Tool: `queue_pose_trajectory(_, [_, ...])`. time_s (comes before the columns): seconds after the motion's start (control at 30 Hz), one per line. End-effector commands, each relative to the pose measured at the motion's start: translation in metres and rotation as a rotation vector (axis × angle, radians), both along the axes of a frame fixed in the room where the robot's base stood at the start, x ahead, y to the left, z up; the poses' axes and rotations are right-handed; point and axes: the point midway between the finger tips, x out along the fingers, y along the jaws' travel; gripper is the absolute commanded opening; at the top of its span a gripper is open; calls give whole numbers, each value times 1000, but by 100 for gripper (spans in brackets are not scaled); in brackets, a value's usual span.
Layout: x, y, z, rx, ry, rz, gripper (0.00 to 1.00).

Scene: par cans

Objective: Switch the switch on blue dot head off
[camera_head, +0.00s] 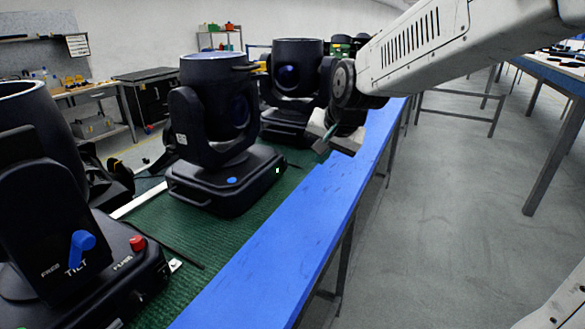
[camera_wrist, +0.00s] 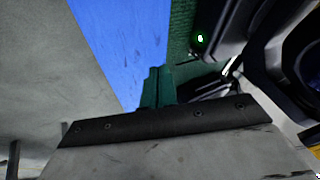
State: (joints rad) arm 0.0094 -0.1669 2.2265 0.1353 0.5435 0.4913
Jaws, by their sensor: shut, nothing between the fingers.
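The blue dot head is the black moving-head lamp (camera_head: 218,110) in the middle of the row in the head view. Its blue dot (camera_head: 231,180) is on top of the base. A small lit green switch (camera_head: 277,170) is on the base's end face, towards the blue table edge. In the wrist view a glowing green light (camera_wrist: 200,39) shows on a dark base, up and right of the fingertips. My gripper (camera_head: 322,150) is shut and empty, above the blue edge and right of the blue dot head, apart from the switch. Its green fingers (camera_wrist: 158,88) are together in the wrist view.
Another lamp (camera_head: 298,72) stands behind, close to my arm.

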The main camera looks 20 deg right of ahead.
Motion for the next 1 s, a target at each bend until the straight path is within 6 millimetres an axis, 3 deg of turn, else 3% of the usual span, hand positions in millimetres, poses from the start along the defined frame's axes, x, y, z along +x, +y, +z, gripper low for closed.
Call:
queue_pose_trajectory(0.1, [27, -1, -5, 30, -33, -52, 0])
queue_pose_trajectory(0.2, [37, -2, -7, 42, -49, -74, 0])
queue_pose_trajectory(0.67, [42, -2, -11, 46, -54, -80, 0])
queue_pose_trajectory(1.0, [76, 2, -61, 45, -49, -79, 0])
